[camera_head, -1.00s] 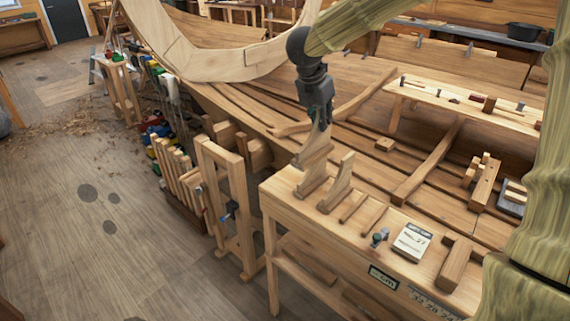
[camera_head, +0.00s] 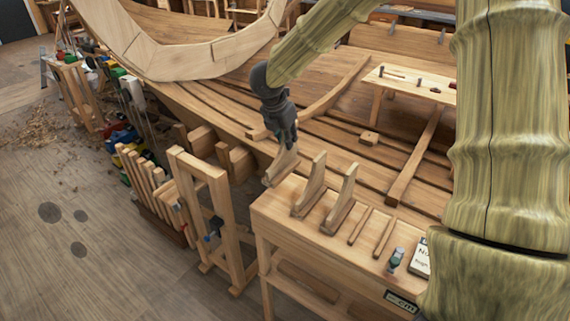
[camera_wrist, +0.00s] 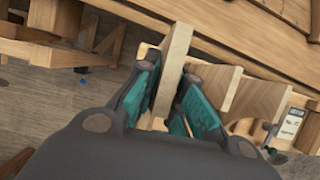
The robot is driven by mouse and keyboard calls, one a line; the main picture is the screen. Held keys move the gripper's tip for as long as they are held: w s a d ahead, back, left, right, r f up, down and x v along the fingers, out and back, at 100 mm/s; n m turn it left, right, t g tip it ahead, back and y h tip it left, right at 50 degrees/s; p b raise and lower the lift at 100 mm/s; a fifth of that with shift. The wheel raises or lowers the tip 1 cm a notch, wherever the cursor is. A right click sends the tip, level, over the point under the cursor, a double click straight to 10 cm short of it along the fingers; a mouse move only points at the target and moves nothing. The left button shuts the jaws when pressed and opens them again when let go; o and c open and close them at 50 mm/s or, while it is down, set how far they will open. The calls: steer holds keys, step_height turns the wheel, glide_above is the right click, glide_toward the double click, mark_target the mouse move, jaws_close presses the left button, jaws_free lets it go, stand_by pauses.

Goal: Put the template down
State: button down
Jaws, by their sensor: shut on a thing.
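My gripper (camera_head: 284,143) is shut on a wooden template (camera_head: 281,167), a pale angled piece with a foot at its lower end. The wrist view shows the template (camera_wrist: 176,62) upright between the teal finger pads (camera_wrist: 172,105). In the head view it hangs by the left end of the bench (camera_head: 330,257), its foot seeming just beyond the bench's edge; I cannot tell whether it touches. Two similar templates stand on the bench: a nearer-left one (camera_head: 311,188) and a right one (camera_head: 342,203). They also show right of my gripper in the wrist view (camera_wrist: 216,84).
Two thin sticks (camera_head: 372,231), a small clamp-like tool (camera_head: 396,260) and a white card (camera_head: 420,258) lie right of the templates. A wooden frame (camera_head: 206,215) stands left of the bench. The planked hull (camera_head: 330,120) lies behind.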

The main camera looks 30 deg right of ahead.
mark_target(290, 162)
steer(key=shift+f, duration=0.55)
steer(key=shift+s+f+p, duration=0.3)
steer(key=shift+f+p, duration=0.05)
steer(key=shift+f, duration=0.3)
steer(key=shift+w+f, duration=0.15)
steer(key=shift+f, duration=0.4)
steer(key=shift+f+p, duration=0.75)
steer(key=shift+f, duration=0.95)
steer(key=c, duration=1.5)
jaws_free()
steer(key=b+v, duration=0.3)
steer(key=v, duration=0.9)
steer(key=shift+b, duration=0.35)
